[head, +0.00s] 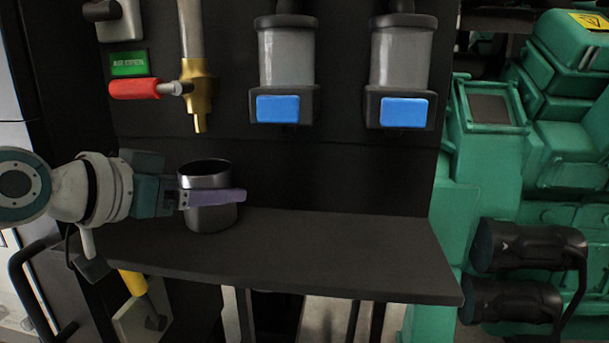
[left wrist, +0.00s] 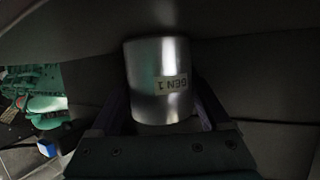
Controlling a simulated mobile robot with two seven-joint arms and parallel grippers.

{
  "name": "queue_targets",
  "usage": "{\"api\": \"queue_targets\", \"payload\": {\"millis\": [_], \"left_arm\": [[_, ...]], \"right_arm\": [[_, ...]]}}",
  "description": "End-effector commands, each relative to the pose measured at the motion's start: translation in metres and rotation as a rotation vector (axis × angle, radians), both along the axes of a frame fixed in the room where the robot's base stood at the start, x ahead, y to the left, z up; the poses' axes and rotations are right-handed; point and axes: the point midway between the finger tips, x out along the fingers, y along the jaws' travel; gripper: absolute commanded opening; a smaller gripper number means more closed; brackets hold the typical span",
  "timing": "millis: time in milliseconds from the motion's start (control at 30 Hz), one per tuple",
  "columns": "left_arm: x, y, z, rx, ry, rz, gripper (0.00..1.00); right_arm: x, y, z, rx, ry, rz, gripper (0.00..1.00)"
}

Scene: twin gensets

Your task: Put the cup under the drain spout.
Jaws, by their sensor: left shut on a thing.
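The metal cup (head: 207,216) is upright at the left part of the dark shelf (head: 330,250), below the brass drain spout (head: 198,95) and slightly right of its tip. There is a clear vertical gap between the spout tip and the cup's rim. My left gripper (head: 212,196) comes in from the left and is shut on the cup, with a purple finger across its front. In the left wrist view the cup (left wrist: 157,75) sits between the fingers and carries a "GEN 1" label. Whether its base touches the shelf is hard to tell. My right gripper is out of view.
A red-handled valve (head: 135,89) sits beside the spout under a green sign (head: 129,64). Two clear bowls with blue labels (head: 278,108) (head: 403,111) hang over the shelf. The shelf is bare to the right of the cup. Green machinery (head: 570,150) stands at right.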

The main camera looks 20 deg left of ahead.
Motion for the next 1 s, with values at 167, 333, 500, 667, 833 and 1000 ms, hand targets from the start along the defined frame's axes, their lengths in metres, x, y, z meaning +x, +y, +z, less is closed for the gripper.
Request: {"api": "queue_targets", "payload": {"millis": [167, 333, 500, 667, 833, 1000], "left_arm": [[0.0, 0.0, -0.001, 0.0, -0.002, 0.0, 0.09], [0.0, 0.0, -0.002, -0.001, -0.001, 0.0, 0.93], [0.0, 0.0, -0.002, -0.001, -0.001, 0.0, 1.0], [0.0, 0.0, 0.001, -0.001, -0.001, 0.0, 1.0], [-0.012, 0.002, 0.003, 0.001, -0.002, 0.001, 1.0], [-0.04, 0.007, 0.011, 0.004, -0.002, 0.001, 1.0]], "right_arm": [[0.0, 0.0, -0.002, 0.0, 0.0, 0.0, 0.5], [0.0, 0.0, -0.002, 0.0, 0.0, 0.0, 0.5], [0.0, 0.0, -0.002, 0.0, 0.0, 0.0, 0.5], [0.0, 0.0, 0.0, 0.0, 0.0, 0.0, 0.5], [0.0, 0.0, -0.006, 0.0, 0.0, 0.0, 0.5], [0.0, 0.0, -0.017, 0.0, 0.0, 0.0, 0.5]]}}
